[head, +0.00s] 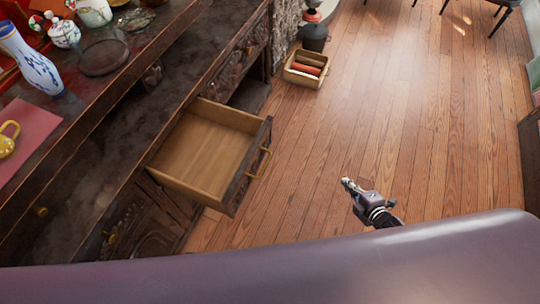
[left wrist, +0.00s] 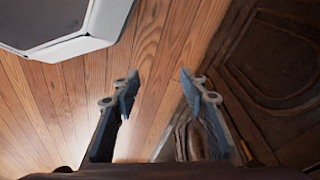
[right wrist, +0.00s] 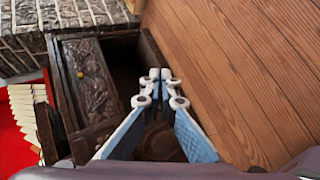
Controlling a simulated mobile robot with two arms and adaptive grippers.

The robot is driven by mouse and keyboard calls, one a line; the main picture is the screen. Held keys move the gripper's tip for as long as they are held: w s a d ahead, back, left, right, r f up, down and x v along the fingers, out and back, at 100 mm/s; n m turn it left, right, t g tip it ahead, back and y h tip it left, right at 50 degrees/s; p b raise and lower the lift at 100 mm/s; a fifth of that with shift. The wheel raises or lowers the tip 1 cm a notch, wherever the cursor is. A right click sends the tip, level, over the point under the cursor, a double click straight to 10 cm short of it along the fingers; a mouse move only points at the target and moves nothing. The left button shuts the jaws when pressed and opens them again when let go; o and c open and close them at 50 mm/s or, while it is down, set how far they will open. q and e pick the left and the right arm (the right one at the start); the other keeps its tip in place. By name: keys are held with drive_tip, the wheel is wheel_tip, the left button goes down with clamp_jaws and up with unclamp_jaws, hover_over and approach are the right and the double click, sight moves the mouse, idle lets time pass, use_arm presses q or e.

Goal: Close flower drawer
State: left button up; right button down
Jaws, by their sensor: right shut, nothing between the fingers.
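The drawer (head: 205,152) is pulled out of the dark carved cabinet in the head view. It is empty inside, with a pale wood interior and a brass handle (head: 260,164) on its front. My right gripper (head: 346,183) is to the right of the drawer front, over the floor and apart from the handle. Its fingers are shut and empty, as the right wrist view (right wrist: 161,76) also shows. My left gripper (left wrist: 160,84) is open and empty in the left wrist view, near a dark carved panel. It is out of the head view.
The cabinet top (head: 135,85) holds a blue and white vase (head: 31,62), a yellow cup (head: 8,138) and other ware. A small wooden crate (head: 305,69) stands on the floor beyond the drawer. The wooden floor (head: 400,110) right of the drawer is clear.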

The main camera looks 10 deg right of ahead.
sight(262, 140)
drive_tip(key=w+a+r+n+t+y+b, duration=0.25)
drive_tip(key=w+r+n+y+b, duration=0.2)
drive_tip(key=w+n, duration=0.3)
drive_tip(key=s+a+r+n+g+y+b, duration=0.2)
drive_tip(key=a+r+n+y+b, duration=0.3)
drive_tip(key=n, duration=0.6)
drive_tip(key=s+a+r+n+g+y+b, duration=0.2)
drive_tip(key=a+r+n+g+y+b, duration=0.15)
drive_tip(key=a+r+n+b, duration=0.55)
drive_tip(key=shift+n+t, duration=0.3)
drive_tip(key=shift+n, duration=0.35)
drive_tip(key=p+x, duration=0.1)
drive_tip(key=x, duration=0.3)
drive_tip(key=f+p+x, duration=0.1)
drive_tip(key=x, duration=0.2)
drive_tip(key=f+p+x, duration=0.1)
drive_tip(key=x, duration=0.3)
drive_tip(key=shift+w, duration=0.55)
use_arm(q)
drive_tip(key=w+r+t, duration=0.1)
drive_tip(key=w+r, duration=0.2)
drive_tip(key=r, duration=0.8)
drive_tip(key=shift+w, duration=0.15)
use_arm(e)
drive_tip(key=shift+a, duration=0.2)
